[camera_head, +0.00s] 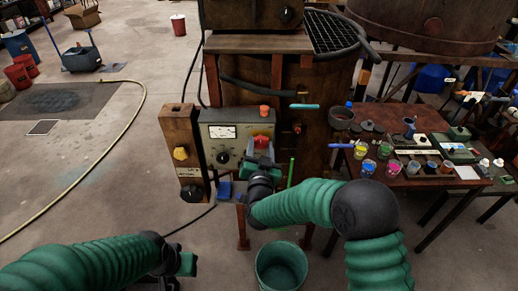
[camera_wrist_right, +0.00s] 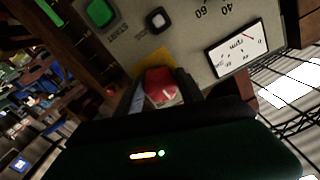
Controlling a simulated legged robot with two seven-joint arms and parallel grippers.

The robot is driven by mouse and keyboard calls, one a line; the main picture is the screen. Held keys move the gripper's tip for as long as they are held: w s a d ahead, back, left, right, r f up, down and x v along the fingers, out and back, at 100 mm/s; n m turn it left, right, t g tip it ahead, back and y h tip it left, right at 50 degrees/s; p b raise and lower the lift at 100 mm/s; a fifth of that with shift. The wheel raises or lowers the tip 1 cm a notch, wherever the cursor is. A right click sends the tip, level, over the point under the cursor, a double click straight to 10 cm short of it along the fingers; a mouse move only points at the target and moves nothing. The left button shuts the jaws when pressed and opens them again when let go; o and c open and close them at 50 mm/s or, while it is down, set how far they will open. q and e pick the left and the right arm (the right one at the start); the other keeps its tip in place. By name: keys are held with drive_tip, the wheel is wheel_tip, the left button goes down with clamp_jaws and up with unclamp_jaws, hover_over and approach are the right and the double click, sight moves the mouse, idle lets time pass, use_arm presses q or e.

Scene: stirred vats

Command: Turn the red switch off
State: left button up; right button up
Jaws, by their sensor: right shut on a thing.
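The red switch (camera_head: 262,141) is on the front of the grey control panel (camera_head: 212,131), at its right side. In the right wrist view the red switch (camera_wrist_right: 160,84) sits between my fingers, with a yellow patch behind it. My right gripper (camera_head: 260,153) reaches the panel and is shut on the red switch. Its two fingers flank the switch in the right wrist view (camera_wrist_right: 161,92). The far part of the switch and its base are partly hidden. My left gripper (camera_head: 186,263) is low at the left, away from the panel; its jaws are not clear.
The panel has a dial meter (camera_head: 223,132), also in the right wrist view (camera_wrist_right: 238,50), and a green start button (camera_wrist_right: 101,12). A wooden box with a yellow knob (camera_head: 180,153) stands left. A table with paint cups (camera_head: 393,167) is right. A green bucket (camera_head: 281,268) stands below.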

drive_tip(key=n, duration=0.1)
drive_tip(key=r+n, duration=0.1)
drive_tip(key=n, duration=0.1)
drive_tip(key=shift+w+d+n+b, duration=0.1)
drive_tip(key=shift+w+n+b, duration=0.05)
drive_tip(key=shift+n+b, duration=0.2)
drive_tip(key=n, duration=0.3)
drive_tip(key=shift+n, duration=0.25)
drive_tip(key=shift+o, duration=0.2)
drive_tip(key=n, duration=0.2)
drive_tip(key=shift+n, duration=0.4)
drive_tip(key=shift+f+n, duration=0.2)
drive_tip(key=shift+n, duration=0.3)
drive_tip(key=shift+c, duration=0.2)
drive_tip(key=shift+f, duration=0.15)
drive_tip(key=shift+s+f, duration=0.15)
drive_tip(key=shift+s, duration=0.05)
drive_tip(key=o, duration=1.4)
